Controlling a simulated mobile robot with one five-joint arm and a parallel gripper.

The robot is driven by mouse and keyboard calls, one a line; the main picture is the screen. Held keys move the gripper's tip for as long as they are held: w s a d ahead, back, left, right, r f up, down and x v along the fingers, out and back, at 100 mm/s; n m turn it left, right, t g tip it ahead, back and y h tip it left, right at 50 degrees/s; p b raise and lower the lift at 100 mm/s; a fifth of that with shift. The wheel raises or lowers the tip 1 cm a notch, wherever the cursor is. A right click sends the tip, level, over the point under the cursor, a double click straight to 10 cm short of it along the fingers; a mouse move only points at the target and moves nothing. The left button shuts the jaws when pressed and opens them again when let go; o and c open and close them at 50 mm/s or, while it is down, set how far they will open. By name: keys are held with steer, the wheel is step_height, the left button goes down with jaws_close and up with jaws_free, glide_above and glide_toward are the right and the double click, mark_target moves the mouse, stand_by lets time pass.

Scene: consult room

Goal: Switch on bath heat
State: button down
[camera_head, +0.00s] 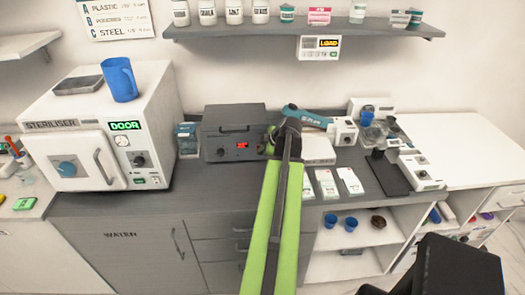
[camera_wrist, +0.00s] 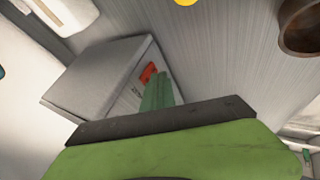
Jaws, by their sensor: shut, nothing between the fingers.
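A dark grey bath unit (camera_head: 234,133) sits on the counter, with a small red display (camera_head: 242,146) and a knob on its front. My green arm reaches up past its right side in the head view, and I cannot clearly make out my fingertips there. In the wrist view my gripper (camera_wrist: 158,82) is shut, with nothing between its fingers. Its tip is close beside a small red switch or lit part (camera_wrist: 148,73) on a pale grey box (camera_wrist: 105,75). I cannot tell whether they touch, nor which unit this box is.
A white steriliser (camera_head: 85,140) with a blue mug (camera_head: 120,79) on top stands left. White cards (camera_head: 327,184) and a black pad (camera_head: 388,174) lie right of my arm. A shelf (camera_head: 300,28) with jars hangs above. A brown round vessel (camera_wrist: 302,28) shows in the wrist view.

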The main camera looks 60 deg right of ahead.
steer(key=a+p+v, duration=0.1)
steer(key=p+v, duration=0.7)
steer(key=v, duration=0.4)
steer(key=shift+s+a+f, duration=0.25)
steer(key=shift+a+f, duration=0.15)
steer(key=w+a+f+m+g+y+b, duration=0.1)
steer(key=w+a+f+g+y, duration=0.15)
steer(key=w+a, duration=0.9)
steer(key=w+a+f+m+g+y+b, duration=0.1)
steer(key=w+a+f, duration=0.3)
steer(key=w+a, duration=0.75)
steer(key=w+a+f+m+g+b, duration=0.1)
steer(key=a+m, duration=0.1)
steer(key=a, duration=1.5)
steer(key=w+a+f+m+g+b, duration=0.1)
steer(key=a+f+g, duration=0.1)
steer(key=a, duration=1.5)
steer(key=shift+f+m+h+b, duration=0.25)
steer(key=shift+m+h+b, duration=0.05)
steer(key=shift+m+h, duration=0.15)
